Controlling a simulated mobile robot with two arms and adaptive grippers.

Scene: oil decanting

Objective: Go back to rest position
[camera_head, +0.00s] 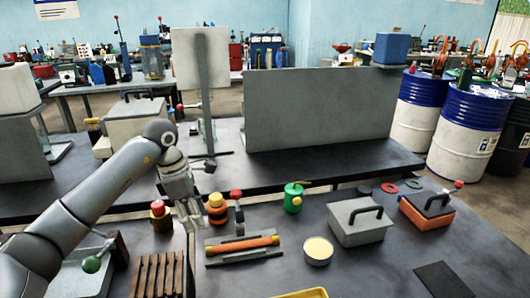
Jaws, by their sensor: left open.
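My left gripper (190,218) hangs from the left arm above the near table (350,268), its fingers pointing down, open and with nothing visible between them. I cannot tell the exact height of the fingertips over the table. My right gripper is not in view.
An orange cylinder on a grey stand (242,246), a green can (293,197), a round tin (318,251), a grey box with a handle (357,220) and an orange-based box (427,209) stand to the right. A wooden slatted rack (157,274) is below the gripper. Blue-and-white drums (466,125) stand farther back.

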